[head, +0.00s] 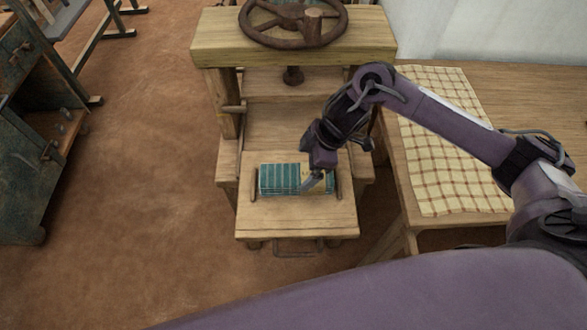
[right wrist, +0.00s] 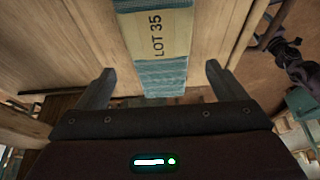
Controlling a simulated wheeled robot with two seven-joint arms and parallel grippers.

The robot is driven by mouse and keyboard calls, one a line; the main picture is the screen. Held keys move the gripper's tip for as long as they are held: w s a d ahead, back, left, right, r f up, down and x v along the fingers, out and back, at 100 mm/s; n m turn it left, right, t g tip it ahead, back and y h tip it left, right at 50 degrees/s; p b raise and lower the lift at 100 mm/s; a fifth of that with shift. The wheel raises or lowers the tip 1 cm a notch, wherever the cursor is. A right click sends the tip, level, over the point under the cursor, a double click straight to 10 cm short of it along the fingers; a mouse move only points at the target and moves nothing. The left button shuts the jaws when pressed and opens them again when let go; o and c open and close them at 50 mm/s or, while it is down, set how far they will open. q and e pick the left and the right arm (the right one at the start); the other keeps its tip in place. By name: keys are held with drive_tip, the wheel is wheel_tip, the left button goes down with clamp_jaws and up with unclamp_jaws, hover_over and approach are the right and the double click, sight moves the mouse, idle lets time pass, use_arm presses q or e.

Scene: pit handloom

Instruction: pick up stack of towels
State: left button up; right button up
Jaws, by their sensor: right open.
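A stack of teal striped towels (head: 279,180) lies on the wooden platform at the front of the press-like frame. In the right wrist view the stack (right wrist: 160,76) has a tan paper band (right wrist: 158,34) printed "LOT 35". My right gripper (head: 312,184) is at the right part of the stack and hides some of it. In the right wrist view my right gripper (right wrist: 158,70) is open, with one finger on each side of the stack and gaps visible between the fingers and the towels. My left gripper is not in view.
The wooden platform (head: 297,222) has a dark upright bar on each side of the stack. A handwheel (head: 272,40) tops the wooden frame (head: 225,52) behind. A dark cabinet (head: 22,130) stands left; the floor between is clear.

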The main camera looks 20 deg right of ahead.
sight(296, 174)
drive_tip(key=x, duration=0.3)
drive_tip(key=shift+s+a, duration=0.1)
drive_tip(key=shift+a, duration=0.05)
drive_tip(key=x, duration=0.3)
drive_tip(key=shift+a+f+p, duration=0.2)
drive_tip(key=shift+p, duration=0.15)
drive_tip(key=shift+a+f, duration=0.1)
drive_tip(key=shift+f, duration=0.25)
drive_tip(key=c, duration=1.1)
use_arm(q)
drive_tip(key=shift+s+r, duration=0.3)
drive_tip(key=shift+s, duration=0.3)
use_arm(e)
drive_tip(key=shift+c, duration=0.2)
drive_tip(key=shift+w, duration=0.25)
